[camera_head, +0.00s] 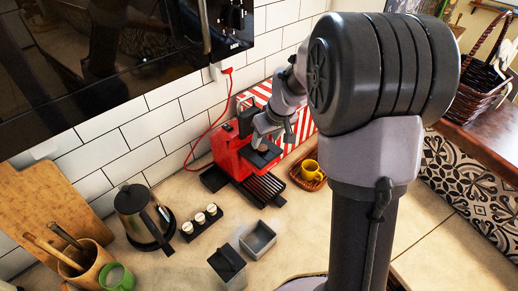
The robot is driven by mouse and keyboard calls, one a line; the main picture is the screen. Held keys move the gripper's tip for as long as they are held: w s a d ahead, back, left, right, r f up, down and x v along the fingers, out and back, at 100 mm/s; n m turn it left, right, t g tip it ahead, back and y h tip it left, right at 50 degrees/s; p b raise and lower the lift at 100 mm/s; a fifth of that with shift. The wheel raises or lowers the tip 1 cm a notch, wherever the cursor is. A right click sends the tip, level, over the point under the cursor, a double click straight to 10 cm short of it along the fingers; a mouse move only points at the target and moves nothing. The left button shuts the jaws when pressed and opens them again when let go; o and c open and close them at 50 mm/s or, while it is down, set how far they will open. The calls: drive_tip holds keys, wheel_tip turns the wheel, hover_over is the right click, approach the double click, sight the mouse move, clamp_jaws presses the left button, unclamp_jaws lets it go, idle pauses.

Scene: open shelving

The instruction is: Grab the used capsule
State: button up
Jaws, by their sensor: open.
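A red coffee machine (228,152) with a black ribbed drip tray (262,187) stands against the tiled wall. My gripper (262,143) is right at the upper front of the machine, small and partly merged with its dark parts. Its jaws are open. I cannot make out a used capsule for sure; the area between the jaws and the machine is too small to read. Several whitish capsules (200,218) sit in a row in a black holder on the counter, left of the drip tray and away from my gripper.
A yellow cup (311,169) sits on a wicker tray right of the machine, near a red-striped box (299,127). A kettle (137,208), an open grey container (258,239) and a dark-lidded container (227,262) stand on the counter. A black microwave (110,60) hangs above left.

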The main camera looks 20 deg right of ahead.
sight(263, 149)
drive_tip(key=b+x, duration=0.1)
drive_tip(key=x, duration=0.5)
drive_tip(key=shift+s+d, duration=0.1)
drive_tip(key=shift+d, duration=0.1)
drive_tip(key=shift+s+a, duration=0.1)
drive_tip(key=shift+a, duration=0.1)
drive_tip(key=c, duration=1)
drive_tip(key=shift+d, duration=0.1)
clamp_jaws()
